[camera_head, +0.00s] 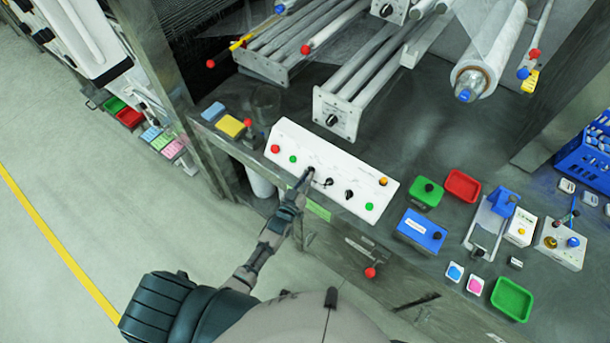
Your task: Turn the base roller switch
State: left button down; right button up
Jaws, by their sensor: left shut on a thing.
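A long white control panel (336,193) lies tilted along the front edge of the grey bench, with red, green and orange buttons and several black rotary knobs. My left gripper (307,174) reaches over the panel from the bottom left and is shut on the leftmost black knob, which is mostly hidden by the fingers. Other black knobs (328,182) and (349,194) stand free to its right. A white roller base (335,114) with its own black switch (332,120) stands behind the panel. My right gripper does not show.
Behind are grey rollers (379,73) and a wrapped film roll (488,50). To the right on the bench are a blue box (421,231), a green tray (511,299) and a red tray (463,185). A red-knobbed lever (370,272) sits below the bench front.

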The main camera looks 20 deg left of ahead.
pick_arm(q)
jog(key=shift+w+r+n+y, duration=0.35)
jog(key=shift+r+n+y, duration=0.2)
jog(key=shift+r, duration=0.3)
jog(key=shift+n+y+p, duration=0.45)
jog(key=shift+n+p, duration=0.05)
jog(key=shift+n, duration=0.25)
jog(key=shift+d+n+y, duration=0.1)
jog(key=shift+n+y, duration=0.3)
jog(key=shift+n, duration=0.2)
jog(key=shift+f, duration=0.1)
jog(key=c, duration=1.2)
grip_release()
jog(key=shift+f, duration=0.4)
jog(key=s, duration=1.2)
